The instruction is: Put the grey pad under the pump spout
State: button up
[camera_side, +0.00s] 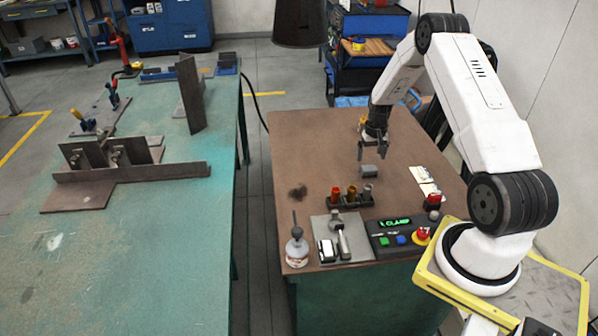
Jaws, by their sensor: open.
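A small grey block (369,172), which looks like the grey pad, lies on the brown tabletop (315,150). My gripper (371,157) points down just above the pad, open, with its fingers near it; whether they touch it I cannot tell. The pump bottle (297,250), whitish with a dark pump on top, stands upright at the table's front left corner. Its spout is too small to make out clearly. The pad is well apart from the bottle, behind it and to the right.
A dark rack with several coloured pieces (351,196) stands between pad and bottle. A grey plate with metal tools (323,229) and a control box with a green display (396,226) line the front. A dark smudge (297,192) marks the left side. The back left is clear.

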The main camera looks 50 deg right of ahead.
aim_at(367, 169)
notch_tip(367, 169, up, 7)
jog(key=shift+f, duration=0.15)
dwell(0.4)
jog(key=w+a+r+n+t, duration=0.15)
jog(key=a+r, duration=0.25)
jog(key=a, duration=0.6)
jog(key=w+a+r+n, duration=0.1)
jog(key=a+r+n, duration=0.2)
jog(key=a, duration=0.7)
jog(key=s+a+r+n, duration=0.1)
jog(key=s+a+n, duration=0.1)
jog(key=s+a, duration=0.3)
jog(key=s+a+r+n+t, duration=0.1)
jog(key=s+a, duration=0.4)
jog(key=a, duration=0.6)
jog(key=shift+s+r+n, duration=0.35)
jog(key=shift+r+n, duration=0.25)
jog(key=shift+n, duration=0.15)
